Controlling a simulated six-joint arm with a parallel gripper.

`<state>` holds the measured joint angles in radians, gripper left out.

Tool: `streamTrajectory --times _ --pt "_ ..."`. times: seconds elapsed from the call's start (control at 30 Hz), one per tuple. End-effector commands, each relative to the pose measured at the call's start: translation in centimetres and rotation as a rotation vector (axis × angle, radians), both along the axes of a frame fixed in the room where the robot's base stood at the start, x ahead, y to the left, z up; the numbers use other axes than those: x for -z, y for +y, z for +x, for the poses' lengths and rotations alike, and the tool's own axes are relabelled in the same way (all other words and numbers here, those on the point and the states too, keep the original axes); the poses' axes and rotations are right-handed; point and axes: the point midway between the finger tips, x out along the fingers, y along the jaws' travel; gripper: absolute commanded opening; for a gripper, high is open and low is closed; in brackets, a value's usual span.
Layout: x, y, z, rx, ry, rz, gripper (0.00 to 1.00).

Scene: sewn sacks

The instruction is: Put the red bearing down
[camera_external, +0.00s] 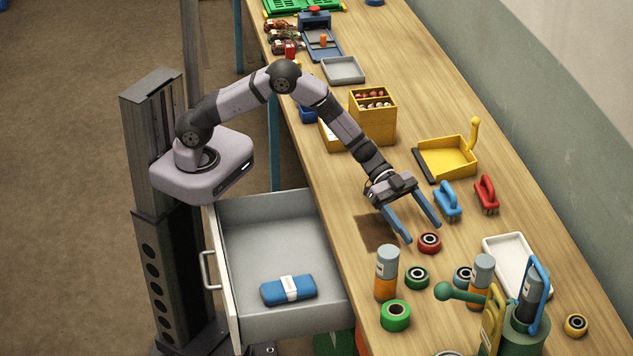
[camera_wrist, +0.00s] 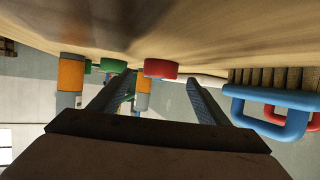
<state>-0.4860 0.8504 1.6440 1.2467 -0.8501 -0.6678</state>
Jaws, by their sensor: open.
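The red bearing (camera_external: 429,243) lies flat on the wooden bench, just beyond the fingertips of my gripper (camera_external: 424,232). In the wrist view the red bearing (camera_wrist: 161,68) shows ahead, between the two fingers of my gripper (camera_wrist: 155,82) and apart from them. My gripper is open and empty, low over the bench with its blue fingers spread. A dark green bearing (camera_external: 417,278) lies in front of the red one.
An orange and grey bottle (camera_external: 386,273) stands near the front edge. Blue (camera_external: 447,201) and red (camera_external: 486,195) brushes lie to the right. A white tray (camera_external: 511,265) is further right. An open drawer (camera_external: 270,240) holds a blue bundle (camera_external: 288,290).

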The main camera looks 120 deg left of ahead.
Motion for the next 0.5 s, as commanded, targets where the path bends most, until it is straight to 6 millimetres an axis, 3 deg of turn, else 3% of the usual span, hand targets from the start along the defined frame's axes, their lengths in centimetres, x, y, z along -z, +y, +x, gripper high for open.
streamTrajectory --times 0.2,0.5 --pt "1.0 -0.9 2.1 0.000 0.001 0.000 0.70" --pt "1.3 -1.1 2.7 -0.001 0.000 0.002 0.70"
